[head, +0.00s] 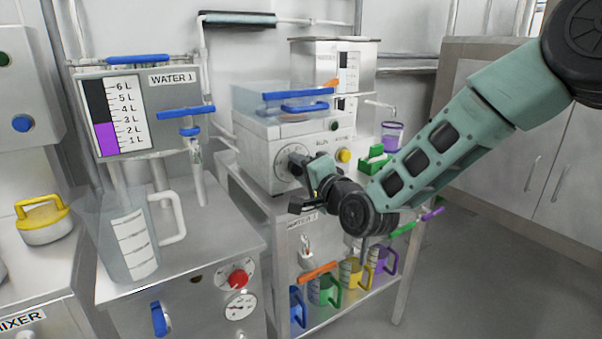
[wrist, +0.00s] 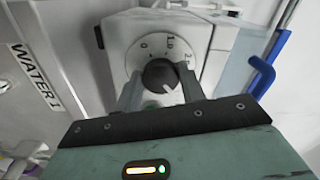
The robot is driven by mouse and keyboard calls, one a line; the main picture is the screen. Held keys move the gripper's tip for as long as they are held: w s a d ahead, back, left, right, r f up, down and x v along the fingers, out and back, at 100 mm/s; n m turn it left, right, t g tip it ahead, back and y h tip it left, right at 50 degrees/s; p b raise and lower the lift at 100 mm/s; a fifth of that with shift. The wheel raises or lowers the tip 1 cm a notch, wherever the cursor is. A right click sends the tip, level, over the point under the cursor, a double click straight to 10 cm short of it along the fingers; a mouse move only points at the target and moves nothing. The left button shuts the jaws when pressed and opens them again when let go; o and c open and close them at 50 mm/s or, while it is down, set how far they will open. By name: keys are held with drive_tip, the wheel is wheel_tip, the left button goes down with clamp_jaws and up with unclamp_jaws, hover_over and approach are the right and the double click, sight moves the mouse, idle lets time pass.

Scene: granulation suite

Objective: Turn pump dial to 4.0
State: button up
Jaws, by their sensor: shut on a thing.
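The pump (head: 256,150) is a pale box on a metal stand, with a round dial (head: 287,172) on its front. My gripper (head: 304,180) is at the front of this dial. In the wrist view the dial's black knob (wrist: 159,74) sits between the two fingers of my gripper (wrist: 161,88), which is shut on it. The white scale around the knob shows 0 and a few higher marks along its top and right. A white line on the knob points to the lower right. My fingers hide the lower part of the scale.
A clear jug (head: 130,245) stands on the metal counter at the left, below the WATER 1 gauge (head: 122,115). A yellow button (head: 343,156) and a green holder (head: 374,160) are right of the dial. Several coloured jugs stand on the shelf below.

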drive_tip(key=m, duration=0.5)
drive_tip(key=shift+m, duration=0.3)
idle(0.4)
drive_tip(key=o, duration=1)
drive_tip(key=shift+c, duration=0.2)
drive_tip(key=b+v, duration=0.3)
drive_tip(key=v, duration=1.4)
drive_tip(key=shift+d+b, duration=0.2)
drive_tip(key=shift+b, duration=0.15)
drive_tip(key=shift+s, duration=0.1)
